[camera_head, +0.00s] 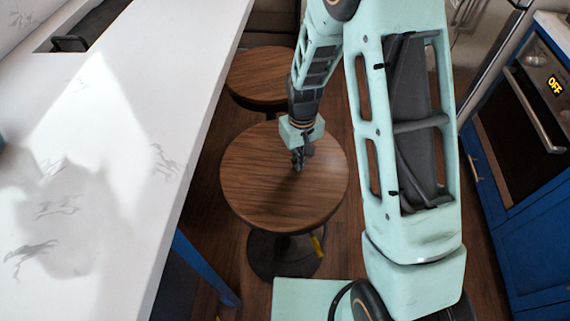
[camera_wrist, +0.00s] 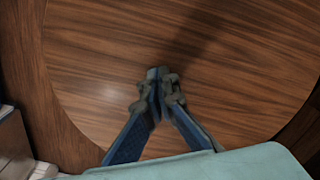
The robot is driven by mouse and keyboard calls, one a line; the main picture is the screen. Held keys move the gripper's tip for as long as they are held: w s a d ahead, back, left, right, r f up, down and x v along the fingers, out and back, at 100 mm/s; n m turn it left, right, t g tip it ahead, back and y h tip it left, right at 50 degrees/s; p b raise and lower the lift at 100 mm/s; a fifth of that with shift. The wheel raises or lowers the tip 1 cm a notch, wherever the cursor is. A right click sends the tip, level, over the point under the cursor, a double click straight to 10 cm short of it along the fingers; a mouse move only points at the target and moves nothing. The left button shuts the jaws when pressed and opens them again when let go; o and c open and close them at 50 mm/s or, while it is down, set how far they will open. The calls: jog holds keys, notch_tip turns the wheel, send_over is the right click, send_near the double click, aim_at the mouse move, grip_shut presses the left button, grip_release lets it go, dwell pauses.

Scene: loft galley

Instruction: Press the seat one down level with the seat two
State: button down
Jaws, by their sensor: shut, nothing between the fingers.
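Two round wooden stool seats stand beside the counter in the head view; the frames do not label which is seat one or seat two. The nearer seat (camera_head: 265,200) is on a dark column and round base, with a small yellow-tipped lever (camera_head: 317,245) below its right side. The farther seat (camera_head: 250,75) is partly hidden behind my arm. My gripper (camera_head: 298,166) is shut and empty, pointing down over the nearer seat, right of and beyond its middle. In the wrist view, the fingertips (camera_wrist: 158,73) are together over the wood; whether they touch it I cannot tell.
A white marble counter (camera_head: 110,130) runs along the left, close to both seats, with a blue support (camera_head: 205,270) below it. A blue oven cabinet (camera_head: 535,240) stands at the right. Wooden floor shows between the stools and cabinet, partly behind my arm.

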jog(key=shift+s+f+b, duration=0.1)
jog(key=shift+f+b, duration=2.4)
jog(key=shift+f, duration=0.9)
jog(key=shift+r, duration=0.15)
jog(key=shift+r+p, duration=2.4)
jog(key=shift+r, duration=1.1)
